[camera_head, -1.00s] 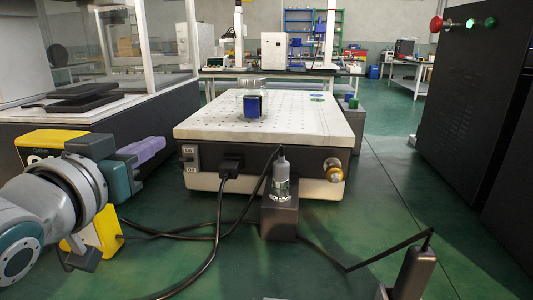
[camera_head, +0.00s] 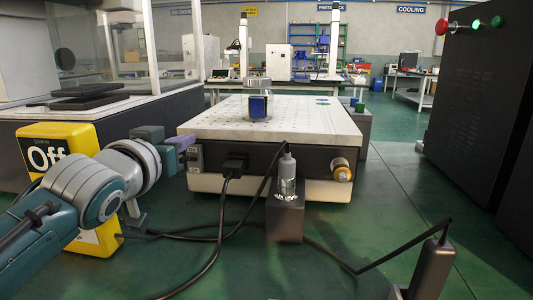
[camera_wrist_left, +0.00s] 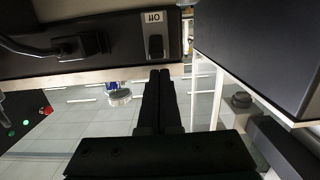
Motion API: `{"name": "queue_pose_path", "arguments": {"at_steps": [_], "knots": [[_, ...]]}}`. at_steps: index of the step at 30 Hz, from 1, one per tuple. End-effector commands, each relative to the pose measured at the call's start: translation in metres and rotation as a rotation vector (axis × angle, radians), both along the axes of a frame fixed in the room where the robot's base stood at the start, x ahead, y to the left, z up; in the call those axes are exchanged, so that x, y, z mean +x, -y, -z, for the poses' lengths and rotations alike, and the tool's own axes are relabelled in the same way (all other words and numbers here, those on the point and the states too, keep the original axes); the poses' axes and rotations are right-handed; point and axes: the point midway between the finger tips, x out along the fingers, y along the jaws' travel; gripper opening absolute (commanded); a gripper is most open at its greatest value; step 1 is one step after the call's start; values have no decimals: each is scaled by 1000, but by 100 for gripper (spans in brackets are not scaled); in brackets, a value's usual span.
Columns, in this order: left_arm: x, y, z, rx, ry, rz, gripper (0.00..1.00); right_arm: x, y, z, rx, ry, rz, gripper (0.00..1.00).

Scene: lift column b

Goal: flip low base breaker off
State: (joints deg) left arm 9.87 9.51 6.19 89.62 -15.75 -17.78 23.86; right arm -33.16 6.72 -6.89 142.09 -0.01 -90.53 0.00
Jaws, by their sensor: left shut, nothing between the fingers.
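The breaker switch (camera_head: 194,160) is a small dark rocker with pale labels on the left of the low base's front face (camera_head: 262,158). In the left wrist view the rocker (camera_wrist_left: 155,46) sits beside an OFF label, seen upside down. My left gripper (camera_head: 187,143) has purple-grey fingers held together with nothing between them. Its tips are right by the switch in the head view, and in the left wrist view the shut fingers (camera_wrist_left: 160,73) end just below the rocker. Whether they touch it I cannot tell. My right gripper is not in view.
A black plug and cable (camera_head: 235,163) are on the base front beside the switch. A grey bottle (camera_head: 287,172) stands on a dark block (camera_head: 285,218). A brass knob (camera_head: 343,170) is at right. A yellow "Off" box (camera_head: 60,150) stands left, behind my arm.

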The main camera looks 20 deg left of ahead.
Motion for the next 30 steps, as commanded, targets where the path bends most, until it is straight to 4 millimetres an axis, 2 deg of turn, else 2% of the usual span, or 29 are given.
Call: {"name": "queue_pose_path", "arguments": {"at_steps": [1,6,30], "knots": [[-2,1,7,0,0,0,0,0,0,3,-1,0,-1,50],[-7,1,14,0,1,0,0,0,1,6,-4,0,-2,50],[-10,2,18,0,1,-1,0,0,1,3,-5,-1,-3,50]]}}
